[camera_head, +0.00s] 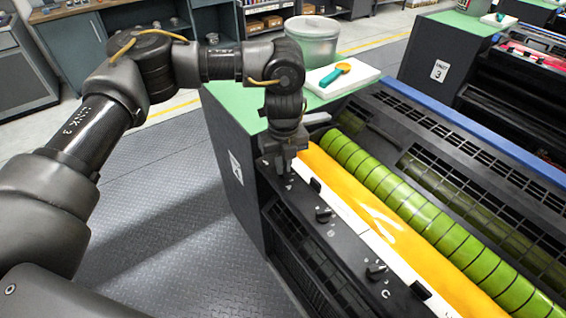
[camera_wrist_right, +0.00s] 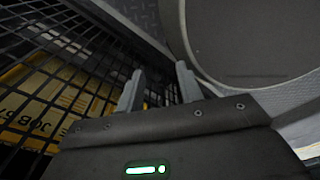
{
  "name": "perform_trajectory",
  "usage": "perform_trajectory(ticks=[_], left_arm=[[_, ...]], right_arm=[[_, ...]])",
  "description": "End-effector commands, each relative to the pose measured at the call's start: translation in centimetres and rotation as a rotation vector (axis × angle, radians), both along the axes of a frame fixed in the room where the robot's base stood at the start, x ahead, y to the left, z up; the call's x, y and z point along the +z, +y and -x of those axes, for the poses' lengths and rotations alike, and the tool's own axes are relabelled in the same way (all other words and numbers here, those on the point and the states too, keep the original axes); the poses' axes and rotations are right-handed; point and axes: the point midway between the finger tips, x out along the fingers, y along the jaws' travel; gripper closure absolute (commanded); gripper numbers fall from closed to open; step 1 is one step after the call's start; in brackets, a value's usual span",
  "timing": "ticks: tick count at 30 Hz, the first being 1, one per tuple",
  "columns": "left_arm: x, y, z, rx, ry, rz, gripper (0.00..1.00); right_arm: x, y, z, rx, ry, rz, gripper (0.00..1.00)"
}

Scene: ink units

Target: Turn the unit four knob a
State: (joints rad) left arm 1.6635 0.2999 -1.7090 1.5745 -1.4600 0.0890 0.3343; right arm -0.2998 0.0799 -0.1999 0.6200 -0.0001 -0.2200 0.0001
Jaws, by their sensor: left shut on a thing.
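The unit with the knobs is a dark press unit with a green top (camera_head: 232,112) and a white label (camera_head: 236,167) on its end, whose mark is hard to read. Small black knobs run along its black front rail, one in the middle (camera_head: 323,214) and one nearer (camera_head: 376,270). My left gripper (camera_head: 285,172) points down at the far end of this rail, shut on the knob there, which its fingers mostly hide. My right gripper (camera_wrist_right: 158,88) shows in the right wrist view, its two grey fingers apart with nothing between them.
Beside the rail lie a yellow ink roller (camera_head: 375,215) and a green ribbed roller (camera_head: 430,220). A grey tub (camera_head: 311,42) and a white pad (camera_head: 340,80) with a teal-handled tool stand on the green top. A dark mesh guard (camera_wrist_right: 60,60) is beside my right gripper.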

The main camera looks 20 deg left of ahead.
Motion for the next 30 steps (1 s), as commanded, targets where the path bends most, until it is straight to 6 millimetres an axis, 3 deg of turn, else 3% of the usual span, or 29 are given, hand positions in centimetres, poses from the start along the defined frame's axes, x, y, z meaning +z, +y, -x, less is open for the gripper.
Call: perform_trajectory(ticks=[5, 6, 11, 22, 30], left_arm=[[0.2, 0.0, -0.2, 0.004, -0.006, 0.001, 1.0], [0.2, 0.0, -0.2, 0.004, -0.006, 0.001, 0.89], [0.1, 0.0, -0.1, 0.002, -0.004, 0.001, 0.68], [0.7, 0.0, -0.1, -0.001, -0.004, 0.001, 0.68], [5.4, 0.0, -0.2, 0.0, -0.008, -0.001, 0.68]], right_arm=[[0.0, 0.0, 0.0, 0.0, 0.0, 0.0, 0.64], [0.0, 0.0, 0.0, 0.0, 0.0, 0.0, 0.64], [0.0, 0.0, 0.0, 0.0, 0.0, 0.0, 0.64], [-0.2, 0.0, 0.0, 0.0, 0.0, 0.0, 0.64], [-1.2, 0.0, 0.0, 0.0, 0.0, 0.0, 0.64]])
